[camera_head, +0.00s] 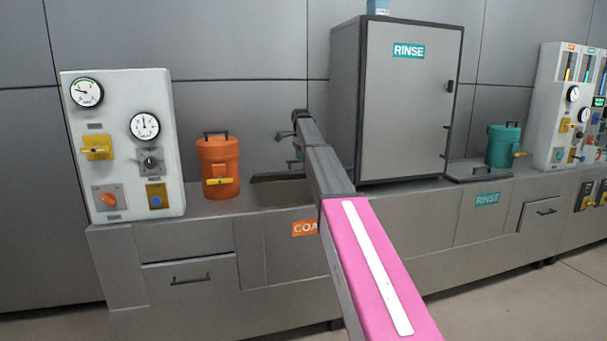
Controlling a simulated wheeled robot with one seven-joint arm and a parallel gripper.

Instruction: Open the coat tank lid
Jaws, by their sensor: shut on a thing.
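The coat tank is set in the grey counter, behind an orange "COA..." label (305,228) that my arm partly covers. A dark flat edge, seemingly the coat tank lid (268,178), shows just left of my arm. A darker area lies below it; I cannot tell how far the lid is raised.
An orange canister (218,165) with a yellow valve stands close left of the tank. A gauge panel (125,145) is further left. A tall grey RINSE cabinet (408,115) stands close right. A teal canister (503,145) and another panel (567,105) are further right.

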